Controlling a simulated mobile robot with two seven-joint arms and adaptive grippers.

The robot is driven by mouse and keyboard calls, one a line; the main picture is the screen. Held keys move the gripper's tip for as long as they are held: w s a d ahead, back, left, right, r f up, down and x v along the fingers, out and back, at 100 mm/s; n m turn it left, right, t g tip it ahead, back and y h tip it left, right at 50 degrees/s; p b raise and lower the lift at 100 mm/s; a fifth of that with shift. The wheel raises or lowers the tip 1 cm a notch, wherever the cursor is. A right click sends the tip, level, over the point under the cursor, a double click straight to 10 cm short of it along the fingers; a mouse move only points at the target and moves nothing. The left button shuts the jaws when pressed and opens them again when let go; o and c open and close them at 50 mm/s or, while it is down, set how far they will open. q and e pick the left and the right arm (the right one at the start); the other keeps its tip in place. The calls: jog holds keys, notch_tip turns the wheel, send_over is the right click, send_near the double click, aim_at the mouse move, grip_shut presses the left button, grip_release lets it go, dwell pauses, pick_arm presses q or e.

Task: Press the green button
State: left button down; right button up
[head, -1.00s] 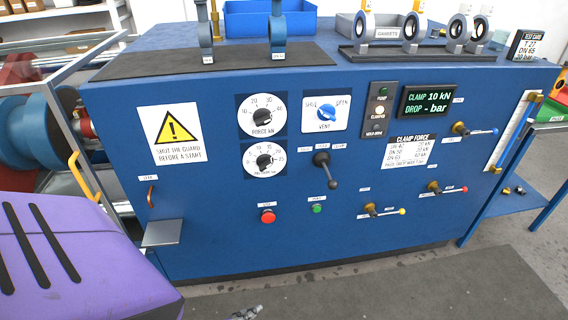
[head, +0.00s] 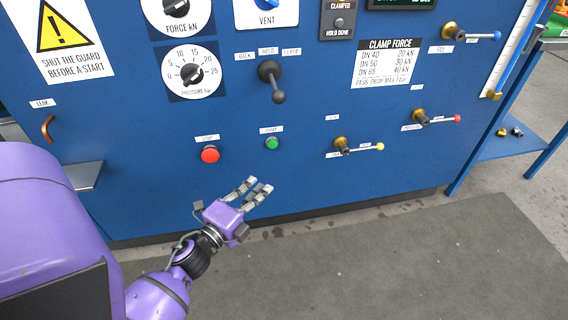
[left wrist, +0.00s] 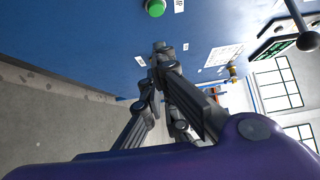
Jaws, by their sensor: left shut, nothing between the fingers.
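The green button (head: 272,143) is a small round button on the blue panel front, under a small white label. It also shows at the top of the left wrist view (left wrist: 155,8). My left gripper (head: 257,187) is below the button in the head view, apart from it, with its fingers pointing up and to the right. In the left wrist view the fingertips (left wrist: 160,48) are together with nothing between them. The red button (head: 210,155) sits left of the green one, under a STOP label. My right gripper is not in view.
A black ball-ended lever (head: 272,80) sticks out above the green button. Brass valves with handles (head: 342,146) stand out to the right. A small grey shelf (head: 84,176) juts out at the left. The floor (head: 400,260) before the panel is clear.

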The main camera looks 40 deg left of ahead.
aim_at(273, 144)
pick_arm(q)
jog(key=shift+w, duration=0.1)
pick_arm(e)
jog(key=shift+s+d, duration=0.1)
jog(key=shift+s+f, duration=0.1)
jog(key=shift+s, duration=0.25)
pick_arm(q)
jog(key=w+a+b, duration=0.2)
jog(key=w+a, duration=0.2)
jog(key=w, duration=0.8)
jog(key=shift+w+b, duration=0.3)
jog(key=shift+b, duration=0.05)
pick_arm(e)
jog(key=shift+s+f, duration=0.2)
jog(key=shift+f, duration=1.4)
